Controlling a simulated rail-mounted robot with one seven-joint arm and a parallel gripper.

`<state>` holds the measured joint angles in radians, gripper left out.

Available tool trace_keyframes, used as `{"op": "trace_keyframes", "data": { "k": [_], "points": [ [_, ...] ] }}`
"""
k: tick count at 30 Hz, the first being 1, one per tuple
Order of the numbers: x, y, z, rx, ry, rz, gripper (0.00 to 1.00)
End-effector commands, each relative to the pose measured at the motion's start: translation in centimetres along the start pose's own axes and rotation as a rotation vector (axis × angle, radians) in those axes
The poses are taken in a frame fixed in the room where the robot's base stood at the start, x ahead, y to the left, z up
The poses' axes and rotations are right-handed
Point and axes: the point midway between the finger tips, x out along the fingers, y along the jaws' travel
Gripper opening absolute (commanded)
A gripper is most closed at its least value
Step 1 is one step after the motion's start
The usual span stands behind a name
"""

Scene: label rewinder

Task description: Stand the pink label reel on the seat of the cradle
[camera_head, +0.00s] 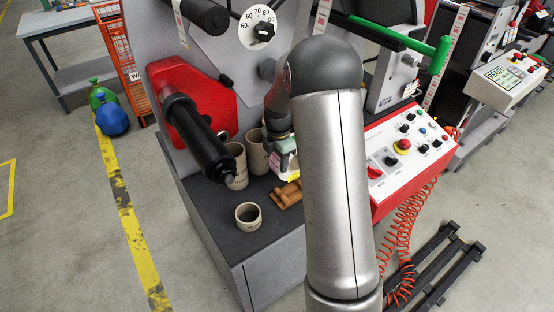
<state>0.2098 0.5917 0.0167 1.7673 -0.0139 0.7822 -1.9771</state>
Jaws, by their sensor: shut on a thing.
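My gripper (284,156) points down over the machine's dark shelf, partly hidden by my own arm. The brown wooden cradle (287,194) lies on the shelf just below and slightly right of the reel. The reel appears to be above the cradle; whether they touch cannot be told. My arm hides the cradle's right end.
Upright cardboard cores (236,168) stand behind and left of the reel. A short ring-shaped core (248,216) sits near the shelf's (222,205) front. A black roller (198,138) juts out at left. A control panel (408,150) stands at right.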

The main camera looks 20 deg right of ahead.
Motion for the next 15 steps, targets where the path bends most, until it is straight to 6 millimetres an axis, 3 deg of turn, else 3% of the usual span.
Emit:
{"op": "trace_keyframes", "data": {
  "k": [15],
  "points": [
    [3.8, 0.0, 0.0, 0.001, -0.001, 0.002, 0.0]
  ]
}}
